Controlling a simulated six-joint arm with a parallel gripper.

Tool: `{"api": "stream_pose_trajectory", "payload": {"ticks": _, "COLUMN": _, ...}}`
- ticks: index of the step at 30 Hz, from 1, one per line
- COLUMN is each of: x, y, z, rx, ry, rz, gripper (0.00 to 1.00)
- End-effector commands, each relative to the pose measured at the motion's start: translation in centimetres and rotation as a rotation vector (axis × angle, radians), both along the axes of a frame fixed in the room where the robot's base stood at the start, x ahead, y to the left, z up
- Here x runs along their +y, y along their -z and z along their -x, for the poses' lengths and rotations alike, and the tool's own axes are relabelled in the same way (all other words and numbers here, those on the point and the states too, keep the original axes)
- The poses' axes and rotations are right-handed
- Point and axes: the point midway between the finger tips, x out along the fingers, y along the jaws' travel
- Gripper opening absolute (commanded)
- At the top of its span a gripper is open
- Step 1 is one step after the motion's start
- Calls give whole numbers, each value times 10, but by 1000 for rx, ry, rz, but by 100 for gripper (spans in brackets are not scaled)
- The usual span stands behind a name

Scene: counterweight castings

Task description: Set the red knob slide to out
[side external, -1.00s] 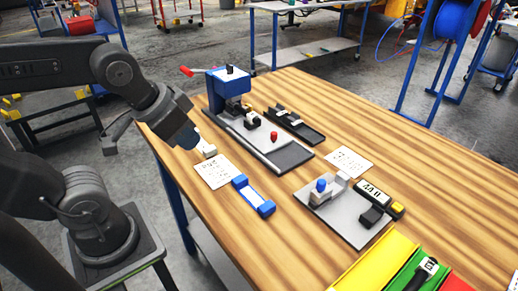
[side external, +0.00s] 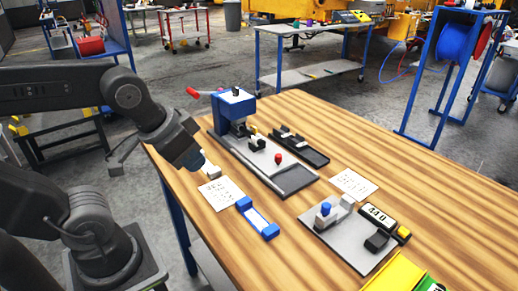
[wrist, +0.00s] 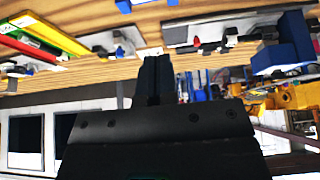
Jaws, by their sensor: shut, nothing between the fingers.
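The red knob (side external: 278,158) stands on the grey base plate (side external: 296,181) of a blue press-like fixture (side external: 236,112), between the press column and the dark front end of the plate. I cannot read any in or out marking at this size. In the wrist view a small red spot (wrist: 197,42) by the fixture looks like the knob. My gripper (side external: 211,170) is shut and empty, above the bench's left edge beside a white printed sheet (side external: 221,192), well left of the knob and apart from it. Its closed fingers (wrist: 154,75) show in the wrist view.
A red-tipped lever (side external: 193,92) sticks out left of the press. A black tray (side external: 300,147) lies behind the base. A blue-ended holder (side external: 257,218) and a grey plate with a blue knob (side external: 325,208) stand nearer the front. Bare wood lies between them.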

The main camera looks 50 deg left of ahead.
Motion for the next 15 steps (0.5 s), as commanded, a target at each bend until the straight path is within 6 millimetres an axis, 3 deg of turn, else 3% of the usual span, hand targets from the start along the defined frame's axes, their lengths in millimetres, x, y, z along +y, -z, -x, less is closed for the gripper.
{"api": "stream_pose_trajectory", "payload": {"ticks": 7, "x": 0, "y": 0, "z": 0, "rx": 0, "ry": 0, "rz": 0, "gripper": 0}}
{"api": "stream_pose_trajectory", "payload": {"ticks": 11, "x": 1, "y": -2, "z": -3, "rx": 5, "ry": 2, "rz": -2, "gripper": 12}}
{"api": "stream_pose_trajectory", "payload": {"ticks": 15, "x": 4, "y": -15, "z": -26, "rx": 50, "ry": 17, "rz": -18, "gripper": 25}}
